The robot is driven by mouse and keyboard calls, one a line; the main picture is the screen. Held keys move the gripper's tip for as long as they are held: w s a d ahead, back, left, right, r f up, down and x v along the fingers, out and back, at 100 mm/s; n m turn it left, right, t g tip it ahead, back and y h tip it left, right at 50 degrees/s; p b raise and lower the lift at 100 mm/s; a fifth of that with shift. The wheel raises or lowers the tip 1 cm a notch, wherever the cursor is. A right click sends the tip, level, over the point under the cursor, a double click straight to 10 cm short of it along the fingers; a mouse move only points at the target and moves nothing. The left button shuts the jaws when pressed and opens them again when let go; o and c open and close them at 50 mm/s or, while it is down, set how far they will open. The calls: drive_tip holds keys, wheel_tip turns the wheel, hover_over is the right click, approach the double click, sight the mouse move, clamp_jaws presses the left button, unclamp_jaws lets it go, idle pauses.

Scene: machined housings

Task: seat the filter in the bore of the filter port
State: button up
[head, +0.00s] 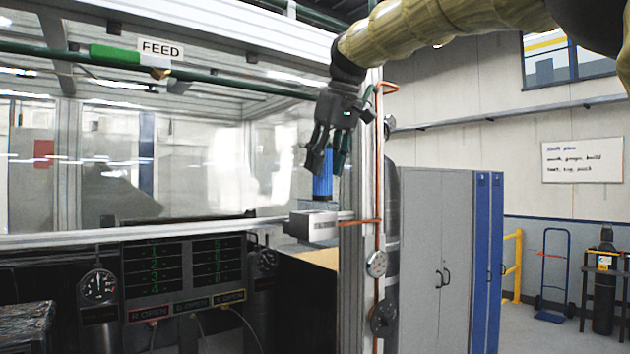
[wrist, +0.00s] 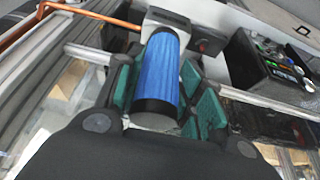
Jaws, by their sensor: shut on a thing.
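The filter is a blue pleated cylinder (head: 323,182) with dark ends. It hangs roughly upright below my gripper (head: 329,155), whose fingers are closed around its upper part. In the wrist view the filter (wrist: 162,65) lies between the teal finger pads of my gripper (wrist: 160,92). The filter port looks to be the grey block (head: 312,228) on the rail, just under the filter in the head view. Part of the block (wrist: 168,18) shows beyond the filter's far end in the wrist view. The bore is hidden, and I cannot tell whether the filter's lower end touches the block.
A copper pipe (head: 378,180) runs vertically close to the right of my gripper, in front of a metal post. The pale rail (head: 180,231) crosses to the left. A dark display panel (head: 183,275) and a gauge (head: 98,287) stand below it. Grey lockers (head: 435,255) stand right.

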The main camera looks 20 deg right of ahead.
sight(315, 193)
drive_tip(key=shift+w+a+r+p, duration=0.1)
drive_tip(key=shift+w+r+p, duration=0.15)
drive_tip(key=shift+p, duration=0.25)
drive_tip(key=shift+p+x, duration=1.8)
drive_tip(key=shift+x, duration=2.2)
drive_tip(key=o, duration=1.1)
drive_tip(key=shift+s+f, duration=0.1)
drive_tip(key=shift+f, duration=0.05)
drive_tip(key=b+v, duration=0.3)
drive_tip(key=v, duration=0.9)
drive_tip(key=shift+b, duration=0.3)
